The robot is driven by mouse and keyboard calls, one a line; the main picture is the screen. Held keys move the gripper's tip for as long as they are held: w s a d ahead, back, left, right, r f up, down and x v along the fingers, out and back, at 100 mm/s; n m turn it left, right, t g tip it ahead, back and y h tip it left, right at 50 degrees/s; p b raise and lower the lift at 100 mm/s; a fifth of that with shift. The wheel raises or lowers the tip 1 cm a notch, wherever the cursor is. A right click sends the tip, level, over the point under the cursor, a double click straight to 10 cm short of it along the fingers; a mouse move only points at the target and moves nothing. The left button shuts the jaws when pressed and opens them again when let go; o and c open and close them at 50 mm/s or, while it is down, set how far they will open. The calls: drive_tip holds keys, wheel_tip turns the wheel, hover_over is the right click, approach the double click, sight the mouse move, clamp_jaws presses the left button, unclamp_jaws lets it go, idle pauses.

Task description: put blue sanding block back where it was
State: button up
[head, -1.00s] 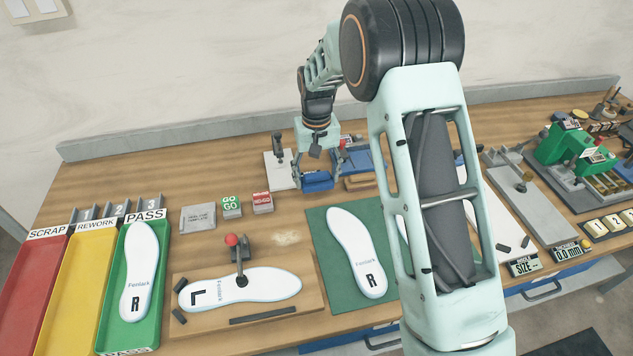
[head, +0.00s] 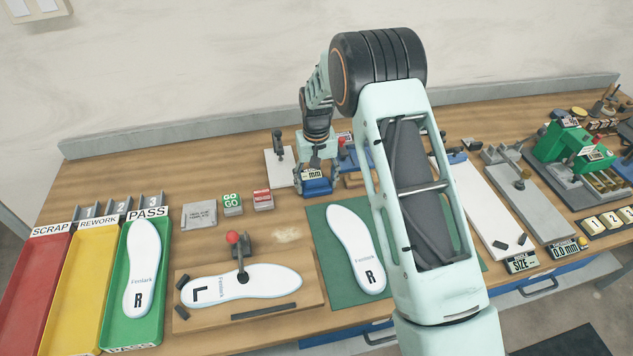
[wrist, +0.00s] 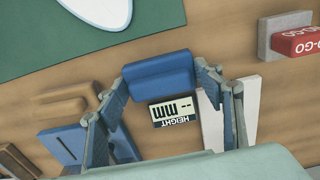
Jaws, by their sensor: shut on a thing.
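My gripper (wrist: 158,82) is shut on the blue sanding block (wrist: 158,74), with one finger at each end of it. In the head view the block (head: 317,187) is beyond the green mat, in front of the small height display (head: 312,174). The display also shows just behind the block in the wrist view (wrist: 172,113). I cannot tell whether the block touches the table. A small wooden piece (wrist: 65,101) lies beside the gripper, to the left in the wrist view. My fingers hide part of the height gauge's pale base (head: 278,168).
The green mat (head: 322,222) with an R insole (head: 356,250) lies nearer. A red NO-GO block (head: 263,198) and a green GO block (head: 231,203) stand to the left. A blue item (wrist: 68,146) lies near the wooden piece. Bare table lies between NO-GO and the block.

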sight(317, 181)
drive_tip(key=o, duration=1.1)
drive_tip(key=shift+f, duration=0.1)
drive_tip(key=shift+o, duration=0.2)
wheel_tip(317, 181, up, 12)
drive_tip(key=b, duration=0.1)
drive_tip(key=shift+r, duration=0.2)
drive_tip(key=shift+s, duration=0.1)
